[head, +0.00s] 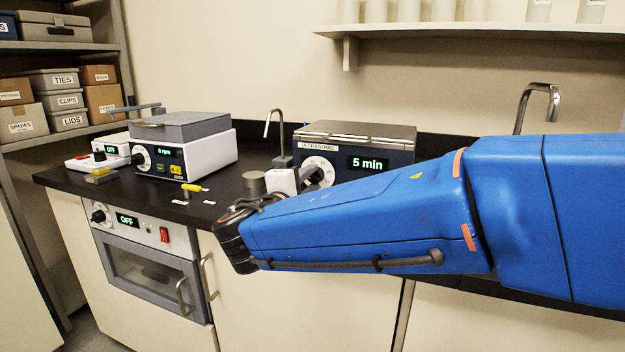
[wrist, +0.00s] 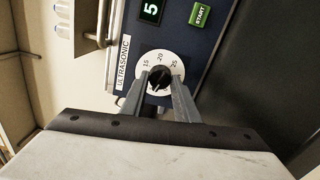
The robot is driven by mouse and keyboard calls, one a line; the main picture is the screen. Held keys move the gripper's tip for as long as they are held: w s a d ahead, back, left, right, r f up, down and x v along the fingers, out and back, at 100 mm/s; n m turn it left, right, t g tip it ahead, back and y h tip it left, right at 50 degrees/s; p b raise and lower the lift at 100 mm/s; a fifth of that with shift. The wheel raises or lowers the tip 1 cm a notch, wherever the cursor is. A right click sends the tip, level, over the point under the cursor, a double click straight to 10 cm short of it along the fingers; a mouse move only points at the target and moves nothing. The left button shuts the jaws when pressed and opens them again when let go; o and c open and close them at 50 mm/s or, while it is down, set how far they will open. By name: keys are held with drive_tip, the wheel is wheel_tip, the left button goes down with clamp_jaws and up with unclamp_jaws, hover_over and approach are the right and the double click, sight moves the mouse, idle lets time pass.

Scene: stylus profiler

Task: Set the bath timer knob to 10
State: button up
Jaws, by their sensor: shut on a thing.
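The ultrasonic bath (head: 400,152) stands on the black bench, with a dark blue front and a grey lid. Its green display (head: 367,163) reads "5 min". The timer knob (wrist: 158,78) is black on a white dial (wrist: 178,64) marked 15, 20 and 25 in the wrist view; other marks are hidden. My gripper (wrist: 159,84) is shut on the knob, one finger on each side. In the head view my blue arm covers part of the bath's front, and the dial (head: 318,166) shows just left of the display.
A green START button (wrist: 200,14) sits beside the display on the bath's panel. A metal cylinder (head: 253,183) and small loose items lie between. An oven (head: 145,255) reading OFF is below the bench.

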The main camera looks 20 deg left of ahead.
drive_tip(key=m, duration=0.4)
drive_tip(key=shift+m, duration=0.4)
drive_tip(key=m, duration=0.4)
drive_tip(key=shift+m, duration=0.3)
drive_tip(key=o, duration=1.2)
drive_tip(key=shift+s+a, duration=0.15)
drive_tip(key=shift+s, duration=1.85)
drive_tip(key=shift+s+a, duration=0.15)
drive_tip(key=shift+s, duration=1.85)
